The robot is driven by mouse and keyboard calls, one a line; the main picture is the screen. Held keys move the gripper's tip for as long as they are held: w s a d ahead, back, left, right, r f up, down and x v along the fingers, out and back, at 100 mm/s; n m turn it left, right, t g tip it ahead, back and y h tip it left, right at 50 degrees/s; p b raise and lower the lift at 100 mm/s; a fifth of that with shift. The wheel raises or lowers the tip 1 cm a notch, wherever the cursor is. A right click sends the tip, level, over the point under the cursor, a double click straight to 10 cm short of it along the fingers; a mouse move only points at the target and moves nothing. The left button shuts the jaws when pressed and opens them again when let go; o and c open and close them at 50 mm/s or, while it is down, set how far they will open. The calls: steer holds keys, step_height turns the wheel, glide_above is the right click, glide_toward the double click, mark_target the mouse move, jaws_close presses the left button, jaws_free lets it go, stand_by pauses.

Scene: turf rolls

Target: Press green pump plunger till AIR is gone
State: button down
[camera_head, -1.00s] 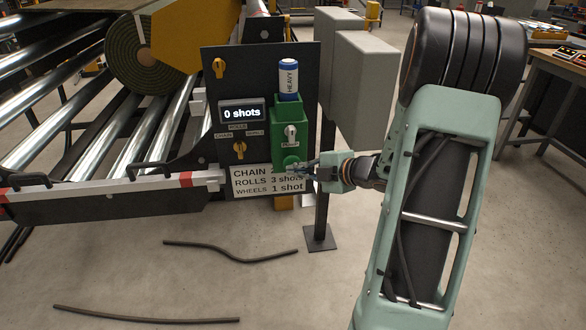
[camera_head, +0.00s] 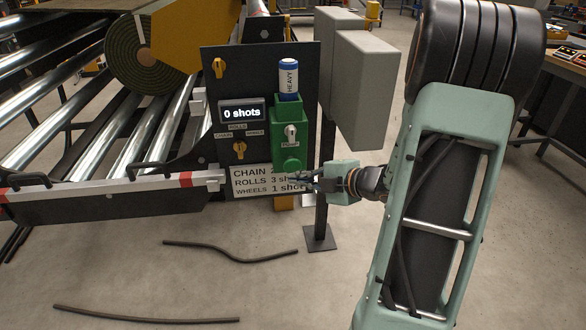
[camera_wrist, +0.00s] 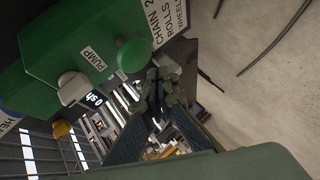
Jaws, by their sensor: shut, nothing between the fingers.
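The green pump (camera_head: 289,118) is mounted on a dark panel, with a blue-and-white HEAVY cartridge (camera_head: 289,80) on top. Its round green plunger (camera_head: 291,166) is at the pump's lower end; it also shows in the wrist view (camera_wrist: 134,55), beside the PUMP label. The display (camera_head: 242,112) reads "0 shots"; I see no AIR text. My gripper (camera_head: 313,181) is shut and empty, below and right of the plunger, in front of the sign. In the wrist view my fingers (camera_wrist: 158,88) are apart from the plunger.
A white sign (camera_head: 255,181) lists CHAIN, ROLLS and WHEELS, partly hidden by my gripper. Yellow knobs (camera_head: 239,150) sit left of the pump. Grey boxes (camera_head: 366,90) stand behind right. A roller conveyor (camera_head: 120,140) fills the left. Dark hoses (camera_head: 230,252) lie on the floor.

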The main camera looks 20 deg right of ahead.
steer(key=s, duration=0.2)
steer(key=s+a, duration=0.1)
steer(key=shift+s, duration=0.35)
stand_by(0.6)
